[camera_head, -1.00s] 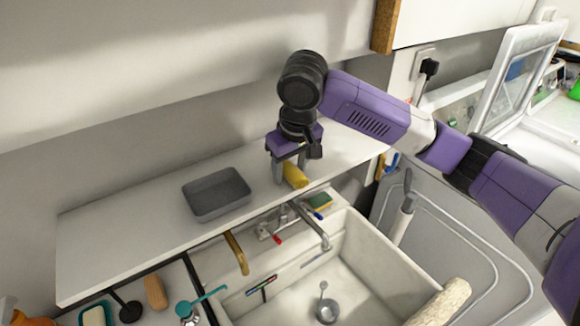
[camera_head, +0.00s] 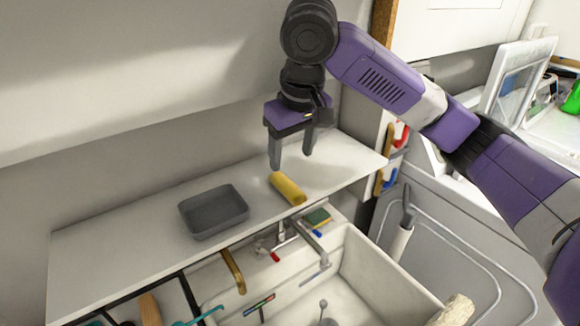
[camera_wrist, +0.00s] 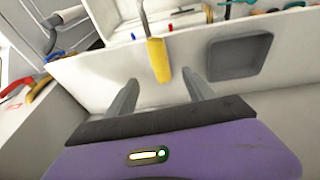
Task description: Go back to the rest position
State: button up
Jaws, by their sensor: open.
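My gripper (camera_head: 291,160) is open and empty, raised above the white shelf (camera_head: 120,246). Its two fingers point down and are apart from everything. In the wrist view the gripper (camera_wrist: 160,95) shows its two spread fingers. A yellow cylinder-like object (camera_head: 287,188) lies on the shelf just below the gripper, near the front edge. It also shows in the wrist view (camera_wrist: 158,61), beyond the fingertips and not between them.
A grey tray (camera_head: 214,212) sits on the shelf left of the yellow object and looks empty. A sink (camera_head: 385,270) with a faucet (camera_head: 312,250) is below the shelf front. A wall cabinet edge (camera_head: 384,22) is right of my wrist. The shelf's left part is clear.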

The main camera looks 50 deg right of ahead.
jog(key=shift+s+a+r, duration=0.1)
jog(key=shift+s+r, duration=0.05)
jog(key=shift+r, duration=0.45)
jog(key=shift+s, duration=0.1)
